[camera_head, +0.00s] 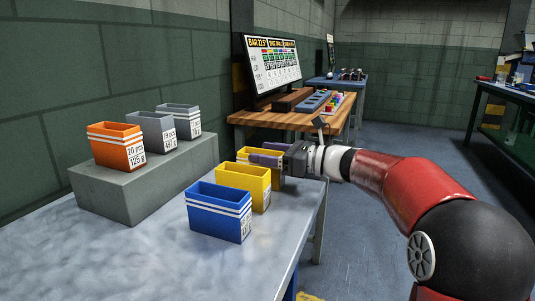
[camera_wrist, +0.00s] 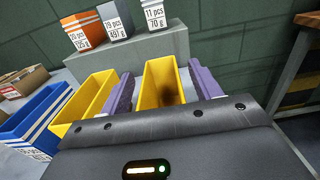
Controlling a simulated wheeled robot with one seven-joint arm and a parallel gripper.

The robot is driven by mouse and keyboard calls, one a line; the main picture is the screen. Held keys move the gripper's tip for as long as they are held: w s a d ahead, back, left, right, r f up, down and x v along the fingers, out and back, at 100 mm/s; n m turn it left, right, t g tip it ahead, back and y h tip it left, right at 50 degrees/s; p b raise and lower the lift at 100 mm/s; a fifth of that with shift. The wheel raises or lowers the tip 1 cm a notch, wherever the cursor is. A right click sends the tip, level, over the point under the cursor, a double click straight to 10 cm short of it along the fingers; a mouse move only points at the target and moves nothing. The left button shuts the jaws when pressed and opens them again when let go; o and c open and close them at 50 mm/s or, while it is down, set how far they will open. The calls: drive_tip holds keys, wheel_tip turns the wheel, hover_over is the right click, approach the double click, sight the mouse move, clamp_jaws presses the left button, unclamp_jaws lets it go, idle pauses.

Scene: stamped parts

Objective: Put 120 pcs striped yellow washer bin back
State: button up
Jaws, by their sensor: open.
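Two yellow bins stand side by side on the grey table. The nearer yellow bin (camera_head: 238,178) has a label on its side, too small to read; it is also the left yellow bin in the wrist view (camera_wrist: 92,98). The farther yellow bin (camera_head: 243,153) is partly hidden by my gripper (camera_head: 256,153) and the nearer bin. In the wrist view my gripper (camera_wrist: 160,70) is open, with one purple finger on each side of the farther yellow bin (camera_wrist: 153,90). Finger contact cannot be told. I cannot tell from the labels which yellow bin is the 120 pcs one.
A blue striped bin (camera_head: 218,213) stands in front of the yellow ones. A grey raised block (camera_head: 150,185) carries an orange striped bin (camera_head: 115,150) and two grey bins. A brown box (camera_wrist: 24,78) sits at left. A wooden table with a monitor (camera_head: 270,68) stands behind.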

drive_tip(key=v, duration=1.2)
drive_tip(key=shift+r, duration=0.1)
